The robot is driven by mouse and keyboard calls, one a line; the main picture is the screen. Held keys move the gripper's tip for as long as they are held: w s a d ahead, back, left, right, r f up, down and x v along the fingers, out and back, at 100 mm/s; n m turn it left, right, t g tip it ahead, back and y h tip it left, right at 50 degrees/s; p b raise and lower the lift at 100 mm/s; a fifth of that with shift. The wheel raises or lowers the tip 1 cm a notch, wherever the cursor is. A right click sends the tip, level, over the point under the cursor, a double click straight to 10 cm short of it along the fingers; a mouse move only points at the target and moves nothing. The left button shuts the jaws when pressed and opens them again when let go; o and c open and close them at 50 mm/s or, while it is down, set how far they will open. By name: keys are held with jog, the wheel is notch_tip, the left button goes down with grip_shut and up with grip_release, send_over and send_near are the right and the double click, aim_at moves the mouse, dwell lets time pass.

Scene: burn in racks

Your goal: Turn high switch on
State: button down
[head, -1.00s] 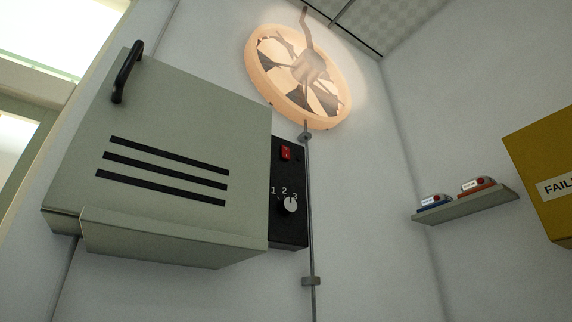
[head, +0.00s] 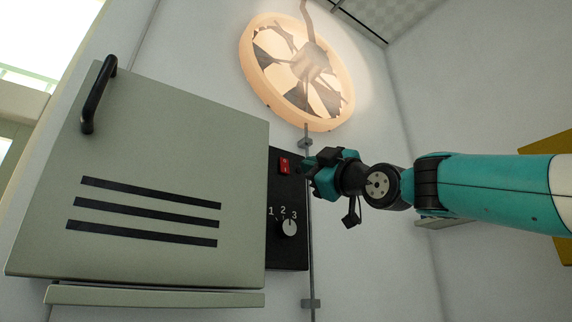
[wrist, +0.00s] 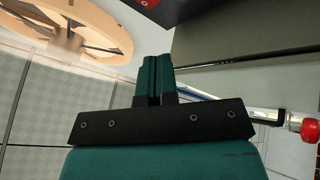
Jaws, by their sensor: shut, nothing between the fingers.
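A red rocker switch (head: 284,165) sits near the top of the black control panel (head: 287,253) on the right side of a grey-green wall box (head: 160,150). Which way the switch is tipped I cannot tell. A round pale knob (head: 289,228) marked 1, 2, 3 is below it. My gripper (head: 306,163) is in front of the panel's right edge, at about switch height, just right of the switch. Contact cannot be made out. In the wrist view my gripper (wrist: 154,60) has its fingers together, empty, with part of the red switch (wrist: 148,3) beyond the tips at the top edge.
A round fan (head: 297,72) with a glowing rim is on the wall above. A thin vertical conduit (head: 311,270) runs beside the panel. The box has a black handle (head: 97,95) at upper left. A shelf (head: 440,223) and a yellow box (head: 550,145) are at right, partly behind my arm.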

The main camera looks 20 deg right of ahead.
jog(key=shift+n+t+y, duration=0.4)
jog(key=shift+n+t, duration=0.3)
jog(key=r, duration=0.1)
jog(key=s+r, duration=0.1)
jog(key=r, duration=0.1)
jog(key=d+r, duration=0.1)
jog(key=r, duration=0.1)
jog(key=shift+s, duration=0.3)
jog(key=p, duration=0.4)
send_near(281, 161)
notch_tip(281, 161, up, 4)
jog(key=w+a, duration=0.1)
jog(key=w, duration=0.1)
jog(key=shift+w+a, duration=0.35)
jog(key=shift+w, duration=0.15)
jog(key=shift+w+f, duration=0.1)
dwell(0.3)
jog(key=shift+w+a, duration=0.1)
jog(key=shift+w, duration=0.15)
jog(key=shift+w+a+p, duration=0.1)
jog(key=shift+w+p, duration=0.2)
dwell(0.6)
